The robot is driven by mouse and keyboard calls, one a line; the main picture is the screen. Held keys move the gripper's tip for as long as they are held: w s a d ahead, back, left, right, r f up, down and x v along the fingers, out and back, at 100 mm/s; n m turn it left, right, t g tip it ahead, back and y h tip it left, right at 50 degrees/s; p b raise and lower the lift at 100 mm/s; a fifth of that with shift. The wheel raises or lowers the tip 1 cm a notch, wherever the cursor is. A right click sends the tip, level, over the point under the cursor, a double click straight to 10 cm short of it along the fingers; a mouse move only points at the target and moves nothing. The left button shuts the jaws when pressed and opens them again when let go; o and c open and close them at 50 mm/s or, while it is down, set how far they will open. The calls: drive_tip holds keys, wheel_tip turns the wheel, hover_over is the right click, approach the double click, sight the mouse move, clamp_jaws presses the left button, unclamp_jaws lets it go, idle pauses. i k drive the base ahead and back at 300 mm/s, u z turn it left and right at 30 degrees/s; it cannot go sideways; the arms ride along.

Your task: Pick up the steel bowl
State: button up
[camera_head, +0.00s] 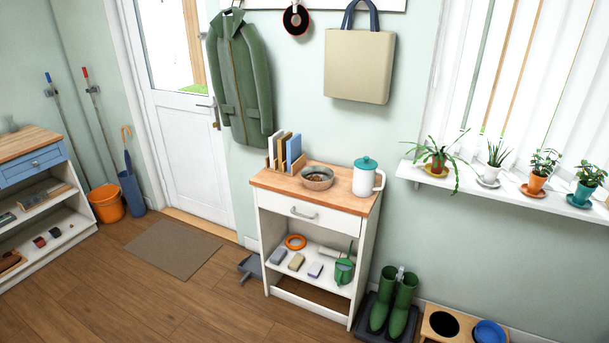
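The steel bowl (317,178) stands upright on the wooden top of a small white cabinet (308,225) in the middle of the head view. It is round and greyish, with some brown contents showing inside. It sits between a wooden rack of books or files (285,150) on its left and a white jug with a teal lid (367,178) on its right. The bowl is apart from the jug. My gripper is not in view.
Floor in front of the cabinet is mostly clear, with a brown doormat (173,249) at left. Green boots (394,302) on a dark tray and a wooden feeder stand (463,327) are right of the cabinet. A grey dustpan (250,266) lies at its left. A coat (240,80) hangs behind.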

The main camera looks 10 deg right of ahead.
sight(326, 174)
drive_tip(key=u, duration=0.55)
drive_tip(key=i, duration=0.6)
drive_tip(key=u, duration=0.75)
drive_tip(key=i, duration=0.6)
drive_tip(key=u, duration=0.3)
